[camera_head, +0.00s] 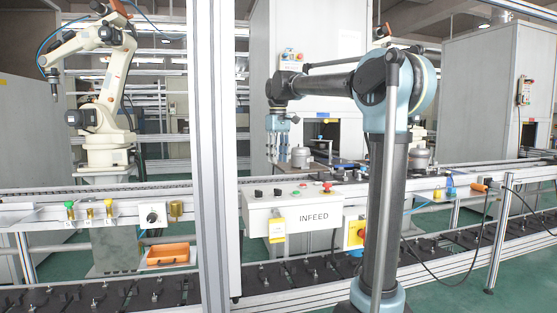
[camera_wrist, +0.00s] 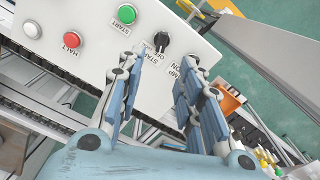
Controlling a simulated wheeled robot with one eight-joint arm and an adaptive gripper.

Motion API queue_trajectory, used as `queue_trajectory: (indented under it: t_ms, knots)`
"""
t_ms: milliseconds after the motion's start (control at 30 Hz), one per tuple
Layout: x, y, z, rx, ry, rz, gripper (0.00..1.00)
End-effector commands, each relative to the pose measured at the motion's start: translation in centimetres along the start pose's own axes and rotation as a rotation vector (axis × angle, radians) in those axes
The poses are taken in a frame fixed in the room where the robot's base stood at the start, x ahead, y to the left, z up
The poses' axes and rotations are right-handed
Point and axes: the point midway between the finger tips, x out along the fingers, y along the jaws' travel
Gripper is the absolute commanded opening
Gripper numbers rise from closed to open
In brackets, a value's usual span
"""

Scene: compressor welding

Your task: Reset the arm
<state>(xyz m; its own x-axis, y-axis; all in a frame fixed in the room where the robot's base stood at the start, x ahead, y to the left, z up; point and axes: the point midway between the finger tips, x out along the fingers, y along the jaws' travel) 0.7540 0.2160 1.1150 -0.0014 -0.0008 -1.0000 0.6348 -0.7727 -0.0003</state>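My gripper (camera_head: 278,157) hangs from the end of my arm, left of my upright column, with its fingers pointing down. It is above and behind the INFEED control box (camera_head: 292,212) as seen in the head view. In the wrist view my gripper (camera_wrist: 160,68) has its two blue-padded fingers apart with nothing between them. The box's panel (camera_wrist: 100,45) lies beyond the fingertips. It carries a green START button (camera_wrist: 127,14), a red HALT button (camera_wrist: 71,40) and a black selector knob (camera_wrist: 162,40).
A conveyor line (camera_head: 150,191) runs across behind the box, with a grey compressor (camera_head: 301,156) near my gripper. A metal post (camera_head: 210,130) stands left of the box. A cream robot arm (camera_head: 104,95) stands at the left, near an orange tray (camera_head: 168,255).

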Motion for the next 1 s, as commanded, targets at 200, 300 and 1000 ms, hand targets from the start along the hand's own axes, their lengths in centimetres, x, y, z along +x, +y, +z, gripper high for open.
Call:
queue_trajectory:
  t_ms: [200,300,1000]
  knots:
    - [0.1,0.0,0.1,0.002,0.000,0.000,0.33]
    - [0.4,0.2,1.1,0.015,0.004,0.001,0.33]
    - [13.1,1.1,21.1,0.328,0.091,0.031,0.33]
